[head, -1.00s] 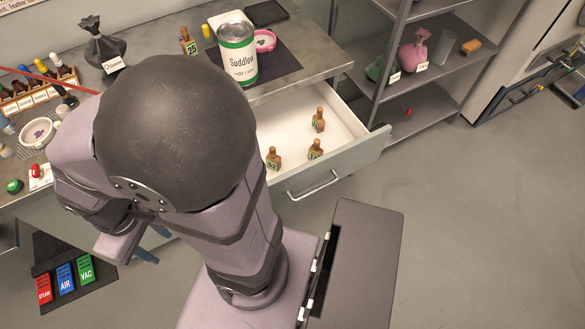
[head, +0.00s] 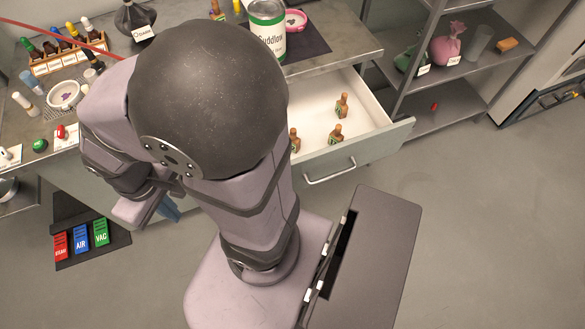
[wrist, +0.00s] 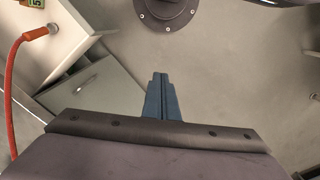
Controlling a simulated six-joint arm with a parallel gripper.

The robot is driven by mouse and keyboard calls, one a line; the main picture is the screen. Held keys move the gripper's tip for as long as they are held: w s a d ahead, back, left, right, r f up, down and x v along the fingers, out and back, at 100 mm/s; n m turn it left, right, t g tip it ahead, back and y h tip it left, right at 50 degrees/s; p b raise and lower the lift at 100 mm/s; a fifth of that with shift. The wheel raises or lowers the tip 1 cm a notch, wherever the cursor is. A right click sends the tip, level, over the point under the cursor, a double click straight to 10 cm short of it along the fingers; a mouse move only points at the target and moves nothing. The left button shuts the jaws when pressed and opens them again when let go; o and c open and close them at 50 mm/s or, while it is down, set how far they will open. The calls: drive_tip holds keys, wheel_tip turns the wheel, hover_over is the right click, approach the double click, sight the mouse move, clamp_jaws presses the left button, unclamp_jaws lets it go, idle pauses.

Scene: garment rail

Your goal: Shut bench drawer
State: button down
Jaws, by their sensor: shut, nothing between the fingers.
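The bench drawer (head: 375,147) stands pulled open under the right end of the bench in the head view. Its front has a bar handle (head: 330,172), and small brown bottles (head: 342,105) stand inside. My gripper (head: 168,208) shows only in part there, behind my arm, left of the drawer and apart from it. In the wrist view my gripper's blue fingers (wrist: 161,82) are together and empty, over bare floor. A closed grey front with a handle (wrist: 87,86) shows left of the fingers there, not touching them.
The bench top (head: 335,50) holds a Suddlow can (head: 267,32) and a pink dish (head: 296,20). A grey shelf unit (head: 430,118) stands right of the drawer. A red hose (wrist: 12,95) runs down the wrist view's left side. Floor (head: 480,230) at the right is clear.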

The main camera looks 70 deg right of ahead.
drive_tip(key=s+a+f+n+g+h+b, duration=0.1)
drive_tip(key=s+a+f+g+b, duration=0.15)
drive_tip(key=f+b, duration=0.4)
drive_tip(key=s+a+f+n+g+b, duration=0.1)
drive_tip(key=s+f+n+b, duration=0.15)
drive_tip(key=f, duration=0.65)
drive_tip(key=s+a+f+n+g+h+b, duration=0.1)
drive_tip(key=s+f+g+b, duration=0.15)
drive_tip(key=f+b, duration=0.4)
drive_tip(key=s+d+f+n+g+h+b, duration=0.1)
drive_tip(key=s+d+f+n+h+b, duration=0.15)
drive_tip(key=f, duration=0.35)
drive_tip(key=s+d+f+n+g+h+b, duration=0.1)
drive_tip(key=s+d+f+n+h+b, duration=0.1)
drive_tip(key=s+f+n+h, duration=0.3)
drive_tip(key=w+d+r+n+h, duration=0.2)
drive_tip(key=w+r+n+h, duration=0.1)
drive_tip(key=n, duration=0.6)
drive_tip(key=w+d+r+n+g+h, duration=0.1)
drive_tip(key=w+d+r+n+h, duration=0.1)
drive_tip(key=w+r+n, duration=0.3)
drive_tip(key=shift+w+d+r+n+h, duration=0.35)
drive_tip(key=shift+r+n, duration=0.65)
drive_tip(key=shift+n, duration=0.9)
drive_tip(key=shift+s+d, duration=0.1)
drive_tip(key=shift+s, duration=0.05)
